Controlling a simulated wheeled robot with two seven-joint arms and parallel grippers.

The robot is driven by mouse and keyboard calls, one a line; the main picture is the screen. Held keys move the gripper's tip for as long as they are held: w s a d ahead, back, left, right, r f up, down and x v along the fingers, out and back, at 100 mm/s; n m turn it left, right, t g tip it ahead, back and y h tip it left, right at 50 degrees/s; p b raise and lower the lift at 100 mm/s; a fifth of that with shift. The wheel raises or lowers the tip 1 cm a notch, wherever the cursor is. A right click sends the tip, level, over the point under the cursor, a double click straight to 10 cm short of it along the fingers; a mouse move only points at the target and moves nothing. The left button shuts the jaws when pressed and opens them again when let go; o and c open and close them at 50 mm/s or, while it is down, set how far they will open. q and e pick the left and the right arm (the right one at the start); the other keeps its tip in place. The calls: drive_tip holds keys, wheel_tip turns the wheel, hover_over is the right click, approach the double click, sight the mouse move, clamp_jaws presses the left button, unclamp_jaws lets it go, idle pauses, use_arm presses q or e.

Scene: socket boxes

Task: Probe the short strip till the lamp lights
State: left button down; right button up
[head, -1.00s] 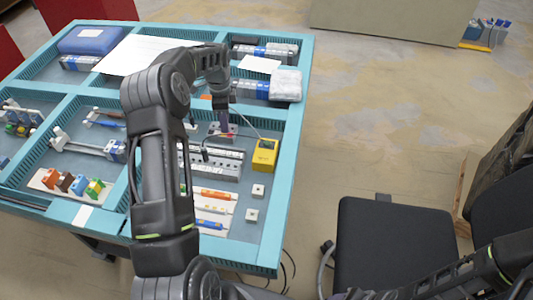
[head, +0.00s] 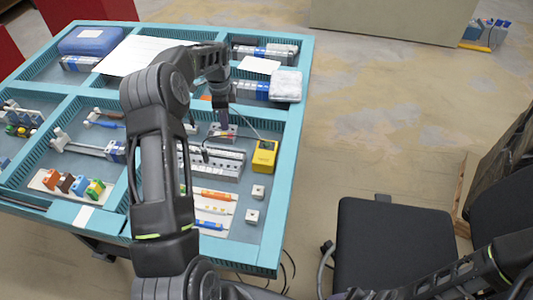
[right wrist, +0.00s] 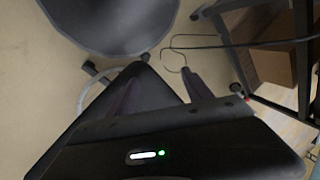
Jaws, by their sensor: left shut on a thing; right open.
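My left gripper (head: 223,125) is shut on a thin probe, mostly hidden by the fingers, over the back of the middle compartment. A short grey strip (head: 229,138) lies directly under the fingertips. I cannot tell whether the probe tip touches it. A longer grey strip (head: 228,163) lies nearer me, partly behind my left arm. A yellow tester box (head: 264,157) stands to the right, with a thin lead running back from it. Whether its lamp is lit is too small to tell. My right gripper (right wrist: 160,88) is open and empty in the right wrist view, away from the table.
Teal dividers (head: 293,150) wall the compartments. A dark chair (head: 390,245) stands right of the table, below my right arm.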

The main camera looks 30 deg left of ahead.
use_arm(q)
drive_tip(key=shift+r+p, duration=0.6)
drive_tip(key=shift+r, duration=0.8)
use_arm(e)
drive_tip(key=shift+r, duration=0.75)
drive_tip(key=shift+r+p, duration=0.25)
drive_tip(key=shift+p, duration=0.05)
use_arm(q)
drive_tip(key=r, duration=0.1)
drive_tip(key=a+r, duration=0.1)
drive_tip(key=r, duration=0.1)
drive_tip(key=a+r, duration=0.1)
drive_tip(key=shift+s+r, duration=0.15)
drive_tip(key=shift+s, duration=0.2)
use_arm(e)
drive_tip(key=shift+f, duration=0.1)
